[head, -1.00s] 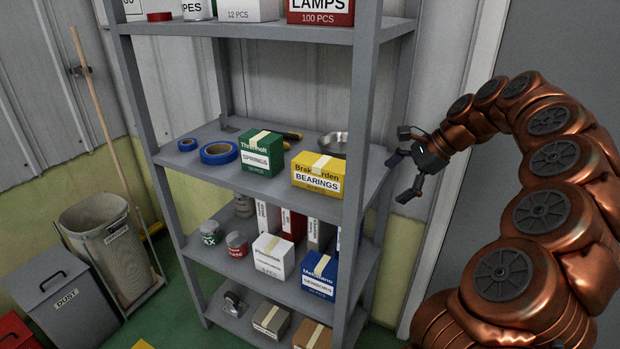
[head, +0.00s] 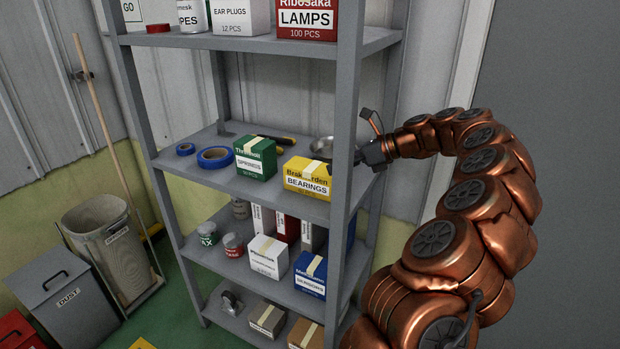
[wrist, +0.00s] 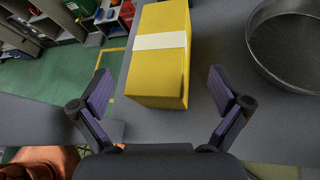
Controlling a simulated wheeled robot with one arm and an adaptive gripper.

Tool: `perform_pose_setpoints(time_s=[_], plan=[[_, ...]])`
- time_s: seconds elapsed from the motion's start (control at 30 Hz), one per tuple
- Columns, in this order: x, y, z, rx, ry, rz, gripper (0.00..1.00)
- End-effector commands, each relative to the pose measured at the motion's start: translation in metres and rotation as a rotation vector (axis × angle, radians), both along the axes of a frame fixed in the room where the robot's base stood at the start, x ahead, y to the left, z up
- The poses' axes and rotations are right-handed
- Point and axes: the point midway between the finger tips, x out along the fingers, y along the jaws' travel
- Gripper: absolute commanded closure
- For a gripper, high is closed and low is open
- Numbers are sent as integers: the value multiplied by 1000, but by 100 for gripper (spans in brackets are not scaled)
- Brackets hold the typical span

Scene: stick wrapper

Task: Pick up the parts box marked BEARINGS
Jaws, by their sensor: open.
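The yellow parts box marked BEARINGS (head: 307,178) stands on the middle shelf, near its front edge and close to the right front post. In the wrist view the same box (wrist: 158,55) lies ahead of my gripper, with a pale tape strip across its top. My gripper (wrist: 164,88) is open, its two purple-padded fingers apart on either side of the box's near end. The gap between them is empty or just reaches the box; I cannot tell how deep. In the head view my gripper (head: 368,140) is at the right post, partly hidden by it.
A green SPRINGS box (head: 256,160) stands left of the yellow one. A round metal pan (wrist: 290,45) sits close on the right in the wrist view. The shelf's right front post (head: 345,130) is close to my arm. Blue tape rolls (head: 215,157) lie farther left.

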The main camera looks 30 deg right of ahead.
Motion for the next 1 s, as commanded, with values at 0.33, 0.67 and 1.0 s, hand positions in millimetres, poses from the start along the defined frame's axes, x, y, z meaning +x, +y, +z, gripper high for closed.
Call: perform_pose_setpoints(time_s=[0.33, 0.67, 1.0], plan=[[24, 26, -18, -1, 0, 6, 0], [31, 33, -24, -2, -1, 2, 0], [31, 33, -24, -2, -1, 2, 34]])
